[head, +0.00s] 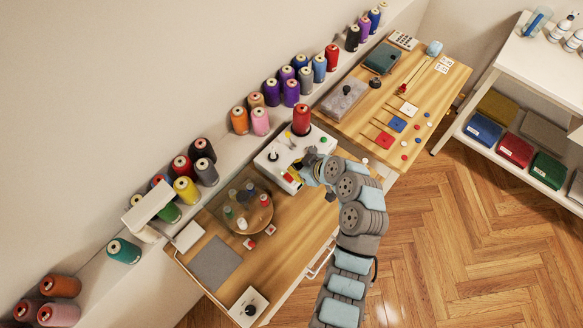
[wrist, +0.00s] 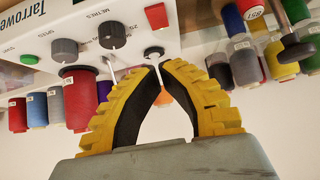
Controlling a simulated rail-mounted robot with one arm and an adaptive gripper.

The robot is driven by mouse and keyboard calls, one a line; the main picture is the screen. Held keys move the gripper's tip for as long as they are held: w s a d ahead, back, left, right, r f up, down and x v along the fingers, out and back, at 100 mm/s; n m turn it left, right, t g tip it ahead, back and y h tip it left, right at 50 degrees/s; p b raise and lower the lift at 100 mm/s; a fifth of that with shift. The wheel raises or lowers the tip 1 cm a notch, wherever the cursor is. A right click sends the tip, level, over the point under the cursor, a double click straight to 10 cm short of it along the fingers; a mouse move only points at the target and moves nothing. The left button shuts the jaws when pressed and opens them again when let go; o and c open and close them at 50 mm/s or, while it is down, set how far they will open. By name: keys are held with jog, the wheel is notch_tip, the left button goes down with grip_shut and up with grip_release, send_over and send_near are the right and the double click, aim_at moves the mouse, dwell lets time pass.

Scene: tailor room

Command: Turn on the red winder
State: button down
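The winder (head: 275,160) is a white box with a red spool (head: 301,120) on top, on the wooden table in the head view. In the wrist view its panel (wrist: 200,35) shows close up, with a grey speed knob (wrist: 65,50), a dark metres knob (wrist: 112,35), a red button (wrist: 156,15) and a green button (wrist: 28,59). A white lever (wrist: 154,52) stands out from a dark round base. My gripper (wrist: 160,66) has yellow fingers with tips nearly together, right at this lever. Whether they touch it I cannot tell. In the head view my gripper (head: 294,176) is at the winder's front.
Several thread spools (head: 186,190) line the ledge behind. A second table (head: 410,80) with tools stands at the right. The floor (head: 470,220) is clear.

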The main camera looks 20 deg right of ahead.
jog(key=v, duration=0.7)
jog(key=shift+s+d+f+b, duration=0.25)
jog(key=shift+s+b, duration=0.1)
jog(key=shift+s, duration=0.1)
